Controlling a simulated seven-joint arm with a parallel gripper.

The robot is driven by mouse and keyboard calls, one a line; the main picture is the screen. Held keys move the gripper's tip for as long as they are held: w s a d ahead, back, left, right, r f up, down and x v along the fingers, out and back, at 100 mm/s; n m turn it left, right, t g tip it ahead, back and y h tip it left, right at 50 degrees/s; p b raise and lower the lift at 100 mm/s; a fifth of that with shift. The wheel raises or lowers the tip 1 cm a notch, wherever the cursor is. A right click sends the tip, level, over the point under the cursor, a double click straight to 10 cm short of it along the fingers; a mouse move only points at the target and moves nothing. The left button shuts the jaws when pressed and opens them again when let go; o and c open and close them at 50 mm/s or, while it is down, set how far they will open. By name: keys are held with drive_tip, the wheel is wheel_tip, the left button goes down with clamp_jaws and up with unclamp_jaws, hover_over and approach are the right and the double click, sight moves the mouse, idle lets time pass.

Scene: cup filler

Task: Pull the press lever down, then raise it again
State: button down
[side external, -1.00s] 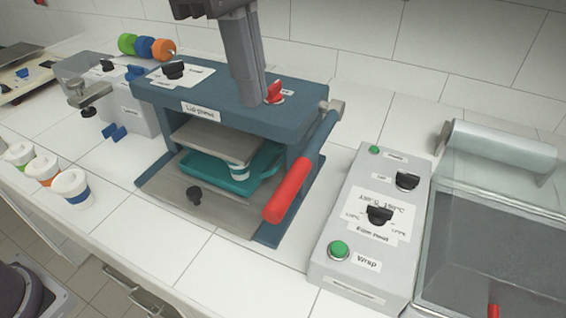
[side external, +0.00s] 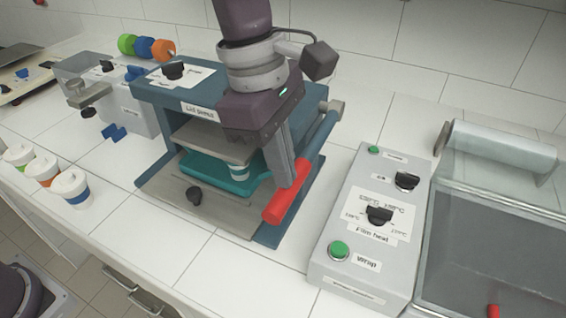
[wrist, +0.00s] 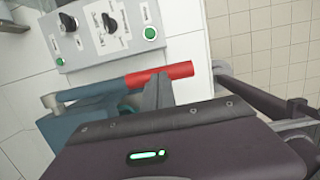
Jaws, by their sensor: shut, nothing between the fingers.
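The lid press (side external: 190,95) is a blue-grey frame with a flat upper plate over a teal tray (side external: 205,168). A white cup (side external: 238,172) stands partly visible at the tray. The press lever (side external: 318,143) runs from its pivot at the right side down toward the front, ending in a red handle (side external: 288,198). My gripper (side external: 288,182) is shut and empty, fingers pointing down beside the upper part of the red handle. In the wrist view the fingers (wrist: 158,88) overlap the red handle (wrist: 172,72); I cannot tell whether they touch it.
A grey control box (side external: 365,235) with green buttons and black knobs stands right of the press, beside a glass-sided unit (side external: 500,235). Several lidded cups (side external: 72,188) stand at the left counter edge. A grey machine (side external: 130,105) is behind left. Bare counter lies in front.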

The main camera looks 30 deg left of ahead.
sight(281, 192)
drive_tip(key=shift+s+f, duration=0.2)
drive_tip(key=shift+f, duration=2.05)
drive_tip(key=s+a+r+t, duration=0.1)
drive_tip(key=a+r, duration=0.1)
drive_tip(key=r, duration=0.5)
drive_tip(key=s+a+r+t, duration=0.1)
drive_tip(key=s+r, duration=0.1)
drive_tip(key=r, duration=0.5)
drive_tip(key=x, duration=1.4)
drive_tip(key=shift+w, duration=0.2)
drive_tip(key=shift+r, duration=0.1)
